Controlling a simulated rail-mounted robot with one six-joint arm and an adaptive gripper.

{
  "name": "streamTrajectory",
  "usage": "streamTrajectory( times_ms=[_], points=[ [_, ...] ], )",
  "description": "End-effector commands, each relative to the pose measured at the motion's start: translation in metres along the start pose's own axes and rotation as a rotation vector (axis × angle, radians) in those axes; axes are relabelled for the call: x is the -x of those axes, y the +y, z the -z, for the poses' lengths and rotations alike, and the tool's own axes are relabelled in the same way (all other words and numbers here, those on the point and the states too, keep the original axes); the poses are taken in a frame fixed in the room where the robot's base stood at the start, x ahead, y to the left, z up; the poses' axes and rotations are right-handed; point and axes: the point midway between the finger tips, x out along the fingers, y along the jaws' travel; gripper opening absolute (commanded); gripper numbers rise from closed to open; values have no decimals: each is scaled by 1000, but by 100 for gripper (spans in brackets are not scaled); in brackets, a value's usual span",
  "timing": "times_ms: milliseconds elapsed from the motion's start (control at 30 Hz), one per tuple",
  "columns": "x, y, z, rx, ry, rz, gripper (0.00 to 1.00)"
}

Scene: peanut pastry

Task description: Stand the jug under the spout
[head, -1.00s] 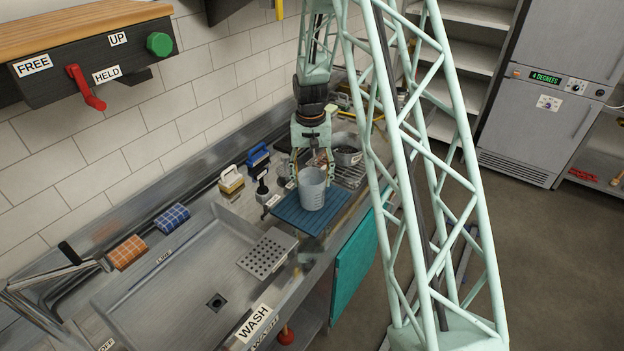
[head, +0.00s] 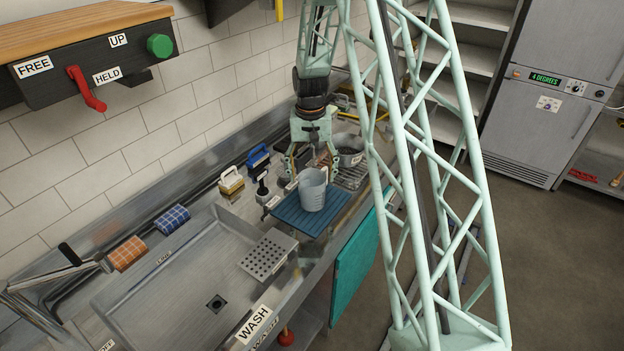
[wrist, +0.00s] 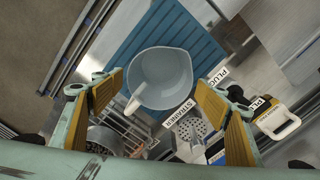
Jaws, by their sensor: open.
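The jug (head: 312,190) is a pale grey, open-topped vessel standing upright on the blue ribbed mat (head: 292,214) beside the sink. In the wrist view the jug (wrist: 163,78) appears from above, empty, with its light handle pointing to the lower left. My gripper (head: 318,165) is open, just behind and above the jug in the head view. In the wrist view its two yellow-padded fingers (wrist: 160,100) are spread wide on either side of the jug's near part, and I see no contact. I cannot pick out the spout for certain in these views.
The sink basin (head: 170,275) with a perforated strainer (head: 268,254) lies left of the mat. A dark round pot (head: 347,150) sits behind my gripper. My lattice column crosses the right foreground.

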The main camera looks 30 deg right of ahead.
Motion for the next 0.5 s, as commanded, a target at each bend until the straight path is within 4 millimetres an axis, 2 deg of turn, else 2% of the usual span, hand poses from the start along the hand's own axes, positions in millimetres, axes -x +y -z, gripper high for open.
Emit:
streamTrajectory(
  times_ms=[500],
  points=[
    [63,0,1,0,3,1,68]
  ],
)
